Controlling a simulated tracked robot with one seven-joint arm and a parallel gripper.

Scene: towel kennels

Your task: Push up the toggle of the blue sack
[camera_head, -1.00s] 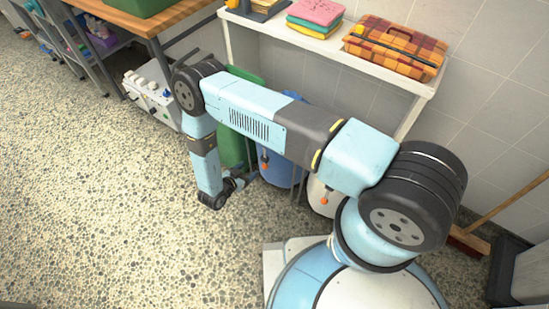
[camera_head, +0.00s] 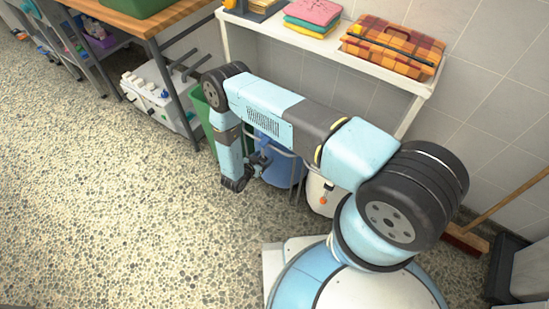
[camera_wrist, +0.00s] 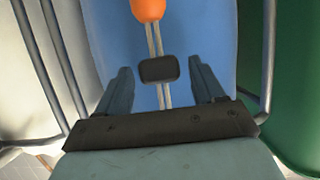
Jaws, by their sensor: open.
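The blue sack (camera_head: 279,174) hangs under the white shelf, partly hidden by my arm in the head view. It fills the middle of the wrist view (camera_wrist: 210,35). Its dark toggle (camera_wrist: 158,69) sits on a pair of pale cords, with an orange ball (camera_wrist: 148,9) at the top picture edge. My gripper (camera_wrist: 161,70) is open, one finger on each side of the toggle, with visible gaps on both sides. In the head view my gripper (camera_head: 262,160) is in front of the blue sack; the toggle cannot be made out there.
A green sack (camera_head: 204,122) is left of the blue one, and a white sack (camera_head: 316,194) with an orange ball is right. Metal rods (camera_wrist: 268,50) run between the sacks. The shelf (camera_head: 300,40) is above. The floor (camera_head: 130,200) at left is clear.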

